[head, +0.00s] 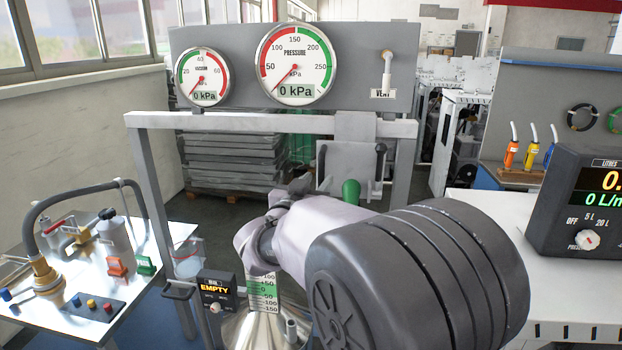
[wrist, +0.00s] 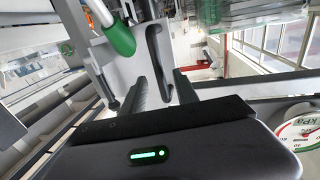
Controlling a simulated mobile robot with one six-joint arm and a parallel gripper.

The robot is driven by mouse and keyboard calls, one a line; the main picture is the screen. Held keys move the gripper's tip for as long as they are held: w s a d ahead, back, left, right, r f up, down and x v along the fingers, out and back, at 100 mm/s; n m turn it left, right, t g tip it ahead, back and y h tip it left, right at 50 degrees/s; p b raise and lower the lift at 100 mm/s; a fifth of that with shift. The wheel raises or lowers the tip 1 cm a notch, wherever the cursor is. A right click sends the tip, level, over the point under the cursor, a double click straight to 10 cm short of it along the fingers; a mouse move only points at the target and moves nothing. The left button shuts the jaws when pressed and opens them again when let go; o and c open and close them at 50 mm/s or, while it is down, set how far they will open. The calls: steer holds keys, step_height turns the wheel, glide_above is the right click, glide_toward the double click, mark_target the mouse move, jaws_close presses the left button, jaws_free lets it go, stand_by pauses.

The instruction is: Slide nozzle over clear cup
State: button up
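A grey carriage plate (head: 355,128) hangs on the crossbar, with a dark D-shaped handle (head: 322,162) at its left side. The handle also shows in the wrist view (wrist: 154,60). A green grip (head: 350,191) shows beside my arm, and in the wrist view (wrist: 117,33). I cannot pick out the carriage's nozzle; my arm covers the area below. A translucent cup (head: 187,262) stands left, by the frame post. My gripper (head: 298,186) is near the handle. In the wrist view its fingers (wrist: 164,80) are apart, with the handle just beyond their tips; nothing is held.
A metal funnel-shaped vessel (head: 258,330) with a scale stands below my arm, by a display reading EMPTY (head: 216,291). A side table (head: 90,285) carries a hose with a brass end (head: 43,272). A flow display (head: 585,205) is right.

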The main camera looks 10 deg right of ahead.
mark_target(320, 177)
steer(key=shift+x, duration=1.9)
jaws_close()
